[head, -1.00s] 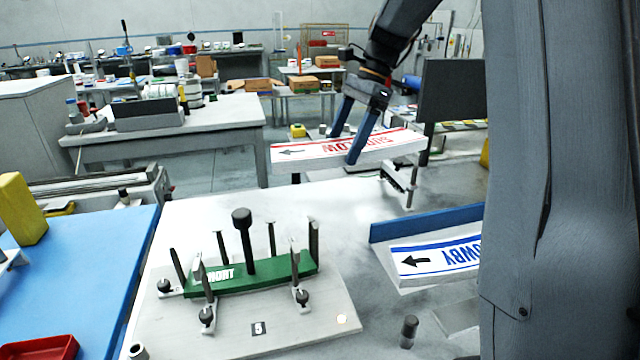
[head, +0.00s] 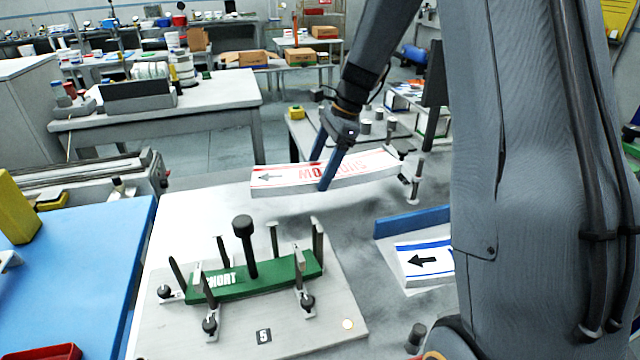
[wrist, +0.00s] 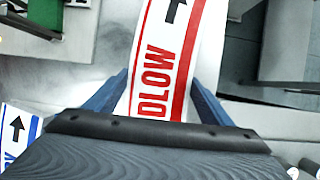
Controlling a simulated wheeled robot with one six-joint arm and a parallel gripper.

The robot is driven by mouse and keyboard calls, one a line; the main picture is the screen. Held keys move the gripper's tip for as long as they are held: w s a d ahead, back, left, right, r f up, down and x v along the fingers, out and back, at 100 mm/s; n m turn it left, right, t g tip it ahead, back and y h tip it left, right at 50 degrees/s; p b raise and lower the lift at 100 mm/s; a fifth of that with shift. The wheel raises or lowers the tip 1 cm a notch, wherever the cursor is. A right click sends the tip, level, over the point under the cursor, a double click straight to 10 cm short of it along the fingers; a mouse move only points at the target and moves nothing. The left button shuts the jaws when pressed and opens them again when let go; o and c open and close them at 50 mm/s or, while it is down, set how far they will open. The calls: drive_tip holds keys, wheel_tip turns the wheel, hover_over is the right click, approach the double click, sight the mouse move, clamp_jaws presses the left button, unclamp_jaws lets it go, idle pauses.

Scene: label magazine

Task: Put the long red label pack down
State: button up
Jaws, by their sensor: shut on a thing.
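The long red label pack (head: 285,178) is white with red borders, red lettering and a black arrow pointing left. My gripper (head: 325,182) is shut on it around its middle, with one blue finger on the near side. The pack looks held roughly level above the grey-white table (head: 200,205); the exact gap is hard to tell. In the wrist view the pack (wrist: 165,60) runs lengthwise between the two blue fingers, its arrow pointing away. The pack's far side is hidden.
A blue-bordered label pack (head: 425,262) lies in a blue-walled tray (head: 410,220) at right.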

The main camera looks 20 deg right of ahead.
sight(319, 199)
drive_tip(key=shift+f+p, duration=0.55)
drive_tip(key=shift+f, duration=2.3)
drive_tip(key=shift+f, duration=0.1)
drive_tip(key=o, duration=1.6)
drive_tip(key=shift+c, duration=0.2)
drive_tip(key=b+v, duration=0.3)
drive_tip(key=v, duration=0.9)
